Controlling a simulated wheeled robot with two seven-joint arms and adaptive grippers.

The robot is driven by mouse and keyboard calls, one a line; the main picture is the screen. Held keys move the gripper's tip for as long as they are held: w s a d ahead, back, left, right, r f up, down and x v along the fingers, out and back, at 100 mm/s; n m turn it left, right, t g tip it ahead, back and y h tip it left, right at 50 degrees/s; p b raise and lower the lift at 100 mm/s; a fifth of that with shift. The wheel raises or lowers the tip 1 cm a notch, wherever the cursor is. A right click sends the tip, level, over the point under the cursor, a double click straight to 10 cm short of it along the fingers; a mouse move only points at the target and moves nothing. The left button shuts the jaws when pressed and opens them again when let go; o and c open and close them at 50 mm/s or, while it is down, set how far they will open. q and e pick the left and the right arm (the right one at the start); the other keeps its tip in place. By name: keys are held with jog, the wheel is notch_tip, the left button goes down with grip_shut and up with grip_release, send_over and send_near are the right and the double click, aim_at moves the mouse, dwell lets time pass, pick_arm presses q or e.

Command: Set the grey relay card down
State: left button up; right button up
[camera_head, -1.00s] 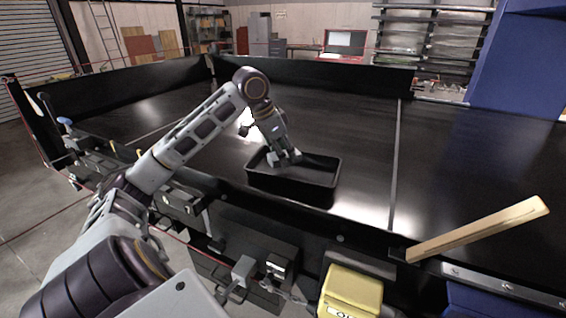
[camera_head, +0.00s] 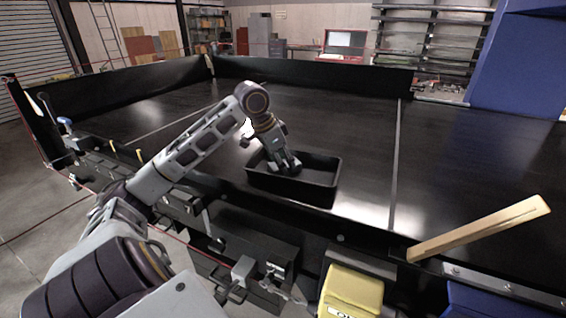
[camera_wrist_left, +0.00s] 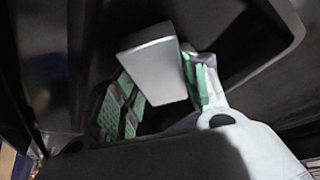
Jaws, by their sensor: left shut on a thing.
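The grey relay card (camera_wrist_left: 152,72) shows in the left wrist view as a flat grey block between two green-padded fingers. My left gripper (camera_head: 286,166) is shut on it, pointing down inside a black open tray (camera_head: 300,191). The tray's dark walls surround the fingers in the left wrist view. In the head view I cannot make out the card apart from the fingers and the tray's front wall. I cannot tell whether the card touches the tray floor. My right gripper is not in view.
The tray stands on a wide black conveyor (camera_head: 350,120) near its front edge. A wooden bar (camera_head: 480,228) slants up at the right front. A yellow box (camera_head: 350,292) is below the edge. The belt around the tray is clear.

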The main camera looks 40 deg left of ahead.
pick_arm(q)
jog(key=shift+f, duration=0.3)
jog(key=o, duration=1.1)
jog(key=shift+d+f, duration=0.1)
jog(key=shift+c, duration=0.2)
jog(key=shift+a+r, duration=0.2)
jog(key=shift+r, duration=0.45)
jog(key=v, duration=1.1)
jog(key=shift+r, duration=0.3)
jog(key=shift+s, duration=0.15)
